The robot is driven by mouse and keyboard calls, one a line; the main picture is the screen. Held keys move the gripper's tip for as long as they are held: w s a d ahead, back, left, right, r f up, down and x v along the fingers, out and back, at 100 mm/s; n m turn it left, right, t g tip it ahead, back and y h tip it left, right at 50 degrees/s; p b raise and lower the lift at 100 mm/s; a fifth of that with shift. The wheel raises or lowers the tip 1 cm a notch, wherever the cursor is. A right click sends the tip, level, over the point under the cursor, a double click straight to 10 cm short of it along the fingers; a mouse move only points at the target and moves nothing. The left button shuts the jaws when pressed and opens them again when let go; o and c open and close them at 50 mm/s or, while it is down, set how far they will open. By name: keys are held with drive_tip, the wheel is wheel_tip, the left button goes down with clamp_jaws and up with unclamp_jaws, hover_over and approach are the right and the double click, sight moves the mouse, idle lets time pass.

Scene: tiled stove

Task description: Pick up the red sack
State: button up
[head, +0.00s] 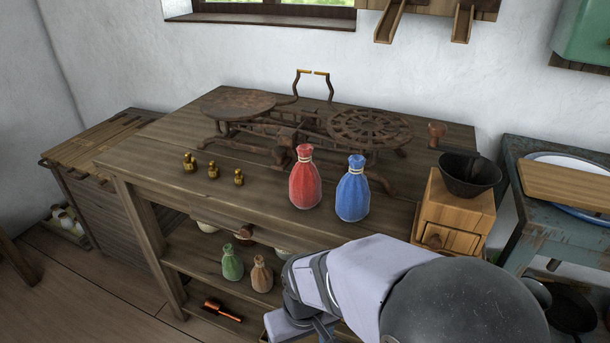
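The red sack (305,178) stands upright on the wooden table (150,151), in front of an old rusty balance scale. It is tied at the neck with a light cord. A blue sack (353,189) stands close to its right. My arm comes in from the lower right. My gripper (307,331) is at the bottom edge of the head view, below and in front of the table edge, well apart from the red sack. Its fingertips are partly cut off, so I cannot tell how far they are open.
The rusty scale (285,133) fills the table behind the sacks. Several small brass weights (212,170) stand to the left. A coffee grinder (455,211) stands at the right.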

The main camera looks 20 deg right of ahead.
sight(303, 193)
drive_tip(key=w+a+r+m+t+p, duration=0.1)
drive_tip(key=w+a+r+t+p, duration=0.25)
drive_tip(key=w+r+p, duration=0.55)
drive_tip(key=w+a+r+m+t+p, duration=0.1)
drive_tip(key=w+a+r+t+p, duration=0.25)
drive_tip(key=r+p, duration=0.9)
drive_tip(key=w+a+r+t+p, duration=0.35)
drive_tip(key=w+r+p, duration=0.35)
drive_tip(key=r+p, duration=0.4)
drive_tip(key=s+d+r+m+t+h, duration=0.3)
drive_tip(key=d+r+m+t+h, duration=0.25)
drive_tip(key=r+m+t, duration=0.2)
drive_tip(key=s+d+f+n+g+h+b, duration=0.1)
drive_tip(key=d+f, duration=0.2)
drive_tip(key=f, duration=0.1)
drive_tip(key=s+d+f+n+g+h+b, duration=0.1)
drive_tip(key=d+f, duration=0.2)
drive_tip(key=f, duration=0.2)
drive_tip(key=s+d+f+n+g+h+b, duration=0.1)
drive_tip(key=d+f, duration=0.2)
drive_tip(key=f, duration=0.2)
drive_tip(key=shift+s+d+n+h, duration=0.25)
drive_tip(key=shift+s+d+h, duration=0.1)
drive_tip(key=shift+s, duration=0.05)
drive_tip(key=shift+d+f, duration=0.15)
drive_tip(key=shift+d, duration=0.05)
drive_tip(key=shift+x, duration=0.95)
drive_tip(key=shift+w+p, duration=0.15)
drive_tip(key=shift+p, duration=0.15)
